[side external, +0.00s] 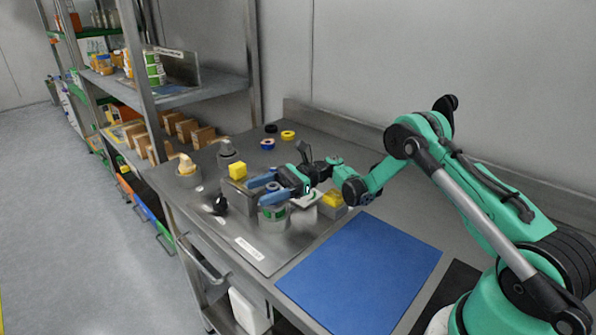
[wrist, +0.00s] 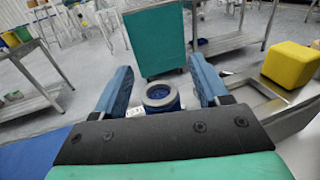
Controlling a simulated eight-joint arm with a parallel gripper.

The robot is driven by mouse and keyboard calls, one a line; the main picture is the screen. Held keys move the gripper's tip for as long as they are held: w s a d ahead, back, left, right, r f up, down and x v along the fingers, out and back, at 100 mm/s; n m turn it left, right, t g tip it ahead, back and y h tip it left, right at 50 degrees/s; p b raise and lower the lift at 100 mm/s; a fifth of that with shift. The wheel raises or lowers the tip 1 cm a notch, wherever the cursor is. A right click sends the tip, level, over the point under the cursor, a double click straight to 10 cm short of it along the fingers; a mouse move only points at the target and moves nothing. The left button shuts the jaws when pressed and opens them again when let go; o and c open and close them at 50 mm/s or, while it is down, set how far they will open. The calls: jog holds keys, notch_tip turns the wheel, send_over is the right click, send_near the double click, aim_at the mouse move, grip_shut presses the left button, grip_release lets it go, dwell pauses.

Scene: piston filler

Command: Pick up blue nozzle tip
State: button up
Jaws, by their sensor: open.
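In the wrist view, a round blue part with a grey ring-shaped top and a dark central hole, apparently the blue nozzle tip (wrist: 160,97), shows between my two blue fingers. Gaps are visible on both sides of it, and its lower part is hidden by my gripper body. My gripper (side external: 262,188) is open, its fingers level above the steel worktop; it also shows in the wrist view (wrist: 165,85). In the side view I cannot make out the nozzle tip among the fingers. A grey jar with a green label (side external: 272,217) stands just below the fingers.
A yellow block (side external: 237,171) is behind my fingers, and a second yellow block (side external: 333,198) is to their right. A black knob (side external: 217,204) is at left. Blue, yellow and black rings lie farther back. A blue mat (side external: 362,275) in front is clear.

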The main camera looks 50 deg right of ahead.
grip_shut()
jog(key=shift+r, duration=0.1)
dwell(0.3)
